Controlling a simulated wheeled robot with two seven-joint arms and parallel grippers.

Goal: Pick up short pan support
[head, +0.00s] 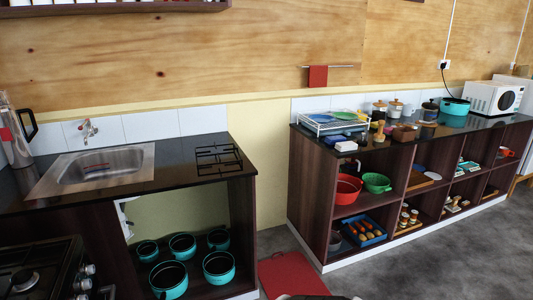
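A black metal pan support (218,158) lies flat on the dark counter, right of the sink and near the counter's right end. Nothing rests on it or stands right beside it. Another black grate (24,281) sits on the stove at the lower left, partly cut off by the frame edge. Neither of my grippers shows in the head view.
A steel sink (95,170) is set in the counter (180,171). Several teal pots (219,266) stand on the open shelf below. A red mat (292,275) lies on the floor before the gap between the units. A loaded shelf unit (312,185) stands right.

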